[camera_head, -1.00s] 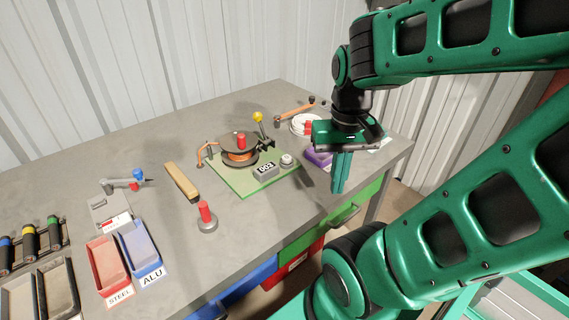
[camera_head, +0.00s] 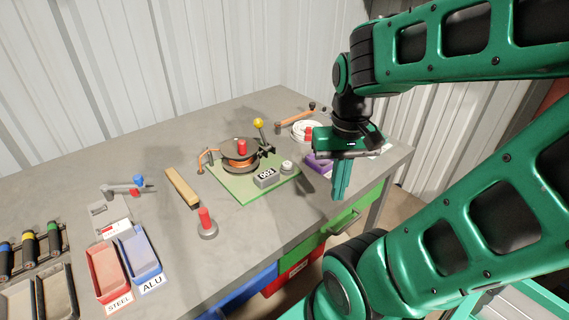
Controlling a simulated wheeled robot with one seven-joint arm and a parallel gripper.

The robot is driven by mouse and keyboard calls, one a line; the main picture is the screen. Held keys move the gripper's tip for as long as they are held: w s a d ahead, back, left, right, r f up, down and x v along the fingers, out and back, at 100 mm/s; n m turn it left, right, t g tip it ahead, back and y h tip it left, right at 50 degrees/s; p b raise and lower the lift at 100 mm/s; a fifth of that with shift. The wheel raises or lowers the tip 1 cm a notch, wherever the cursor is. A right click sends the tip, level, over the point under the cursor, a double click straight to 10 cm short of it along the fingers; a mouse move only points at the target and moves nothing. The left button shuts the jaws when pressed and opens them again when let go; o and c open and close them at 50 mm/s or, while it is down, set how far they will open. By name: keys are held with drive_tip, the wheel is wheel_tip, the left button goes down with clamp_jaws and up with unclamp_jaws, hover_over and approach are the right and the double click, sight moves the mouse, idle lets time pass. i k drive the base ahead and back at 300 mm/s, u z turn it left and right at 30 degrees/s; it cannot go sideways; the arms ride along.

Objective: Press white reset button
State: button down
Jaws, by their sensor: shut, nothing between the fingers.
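The white reset button (camera_head: 287,165) is a small round knob on a grey base at the right front corner of a green board (camera_head: 240,187). A grey counter box (camera_head: 266,178) with a dark display stands just left of it. Behind them on the board is a coil winder (camera_head: 240,157) with copper wire and a red knob. My gripper (camera_head: 340,192) is shut and empty, fingers pointing down. It is to the right of the button in the picture, apart from it, by the front edge of the bench.
A yellow-topped lever (camera_head: 258,124) stands behind the winder. A wooden-handled brush (camera_head: 182,187), a red-handled stamp (camera_head: 207,224), and red (camera_head: 108,272) and blue (camera_head: 139,253) bins are left.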

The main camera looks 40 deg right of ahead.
sight(287, 165)
drive_tip(key=k, duration=1.25)
drive_tip(key=u, duration=0.25)
drive_tip(key=i, duration=0.75)
drive_tip(key=u, duration=0.25)
